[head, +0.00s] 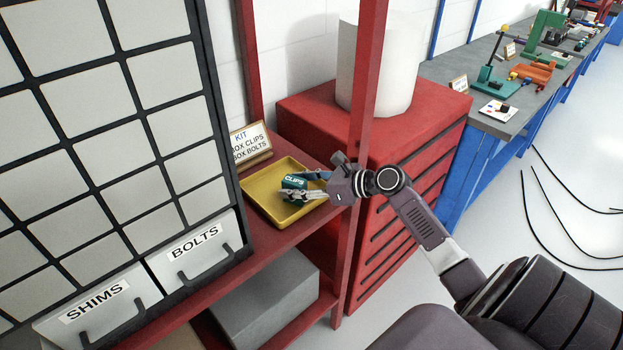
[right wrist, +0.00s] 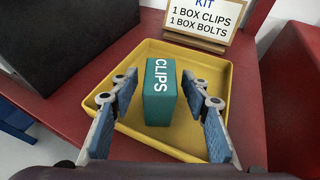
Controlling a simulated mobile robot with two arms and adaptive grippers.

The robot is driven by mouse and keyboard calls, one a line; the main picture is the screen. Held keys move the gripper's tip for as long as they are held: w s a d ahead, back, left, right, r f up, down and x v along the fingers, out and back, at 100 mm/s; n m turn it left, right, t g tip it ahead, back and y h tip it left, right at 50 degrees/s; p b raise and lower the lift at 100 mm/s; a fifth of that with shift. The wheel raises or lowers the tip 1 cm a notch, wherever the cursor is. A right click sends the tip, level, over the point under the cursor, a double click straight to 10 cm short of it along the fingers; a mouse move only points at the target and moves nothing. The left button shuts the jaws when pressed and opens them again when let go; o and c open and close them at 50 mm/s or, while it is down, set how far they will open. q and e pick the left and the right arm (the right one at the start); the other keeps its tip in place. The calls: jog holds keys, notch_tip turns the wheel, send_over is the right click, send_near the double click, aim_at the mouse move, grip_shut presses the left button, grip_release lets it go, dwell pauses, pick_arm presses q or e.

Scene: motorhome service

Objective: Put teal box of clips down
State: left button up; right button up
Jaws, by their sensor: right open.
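The teal box of clips (head: 294,183) sits upright in the yellow tray (head: 262,205) on the red shelf. In the right wrist view the teal box (right wrist: 160,95) stands on the bare floor of the tray (right wrist: 185,58). My right gripper (head: 304,186) is open around the box. In the right wrist view its two fingers (right wrist: 162,120) stand on either side of the box, with a visible gap at each side. My left gripper is in neither view.
A kit sign (head: 250,146) reading 1 box clips, 1 box bolts stands behind the tray. A drawer cabinet (head: 130,130) with bins labelled bolts (head: 197,247) and shims (head: 97,302) stands at left. A red shelf post (head: 364,120) is close to my right gripper.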

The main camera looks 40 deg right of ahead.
jog(key=b+v, duration=0.2)
jog(key=v, duration=0.9)
jog(key=shift+s+d, duration=0.2)
